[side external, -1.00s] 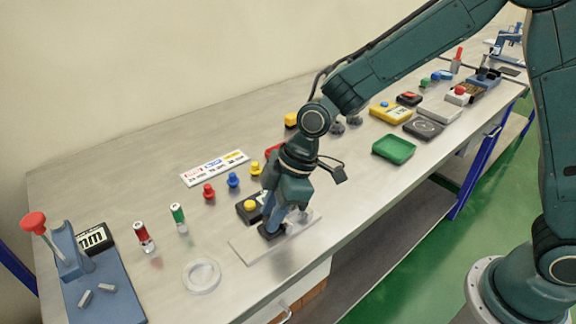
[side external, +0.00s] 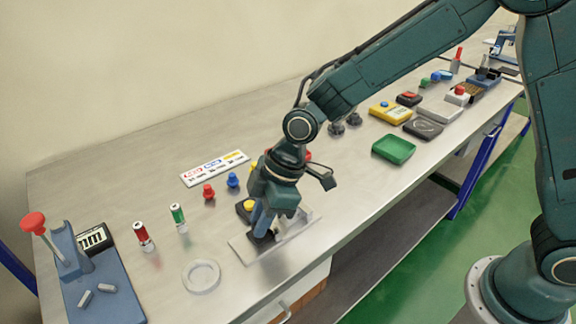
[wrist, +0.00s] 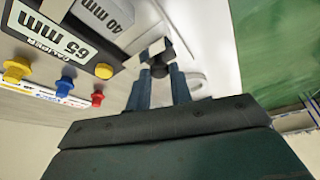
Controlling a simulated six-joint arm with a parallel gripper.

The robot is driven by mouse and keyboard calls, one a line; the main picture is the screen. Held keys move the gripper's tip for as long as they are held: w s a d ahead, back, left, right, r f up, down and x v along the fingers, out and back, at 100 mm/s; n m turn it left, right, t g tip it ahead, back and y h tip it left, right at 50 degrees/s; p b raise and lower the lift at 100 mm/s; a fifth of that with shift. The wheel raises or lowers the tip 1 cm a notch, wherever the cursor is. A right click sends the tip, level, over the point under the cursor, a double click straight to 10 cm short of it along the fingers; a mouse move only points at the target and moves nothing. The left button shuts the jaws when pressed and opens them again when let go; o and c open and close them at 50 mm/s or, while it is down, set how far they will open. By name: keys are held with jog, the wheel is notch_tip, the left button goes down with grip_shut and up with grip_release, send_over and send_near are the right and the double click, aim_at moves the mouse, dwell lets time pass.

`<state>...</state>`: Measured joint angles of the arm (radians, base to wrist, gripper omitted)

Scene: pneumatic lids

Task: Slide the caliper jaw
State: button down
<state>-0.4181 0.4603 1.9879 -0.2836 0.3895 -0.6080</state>
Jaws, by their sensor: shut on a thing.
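The caliper (side external: 293,229) is a pale flat bar near the front edge of the bench in the side view. Its dark sliding jaw (side external: 263,241) sits toward the bar's left end, partly hidden by my fingers. My gripper (side external: 261,229) is low over the bar and shut on the jaw's knob. In the wrist view my gripper (wrist: 159,75) has a finger on each side of the dark round knob (wrist: 160,66). Size labels reading 65 mm (wrist: 62,46) and 40 mm (wrist: 106,14) lie beside it, with the word CALIPER.
A yellow button (side external: 249,206) on a dark box is close behind my gripper. Red (side external: 208,192) and blue (side external: 232,180) knobs stand farther back. A clear ring (side external: 201,276) lies to the left, near red (side external: 143,236) and green (side external: 179,217) cylinders. A green tray (side external: 393,148) is at right.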

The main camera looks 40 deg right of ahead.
jog(key=shift+a, duration=0.25)
jog(key=c, duration=1.5)
grip_release()
jog(key=shift+c, duration=0.2)
jog(key=shift+d, duration=0.1)
jog(key=shift+s+d+r, duration=0.1)
jog(key=shift+d+r, duration=0.15)
jog(key=shift+r, duration=0.45)
jog(key=v, duration=1.2)
jog(key=shift+d+r, duration=0.1)
jog(key=shift+r, duration=0.05)
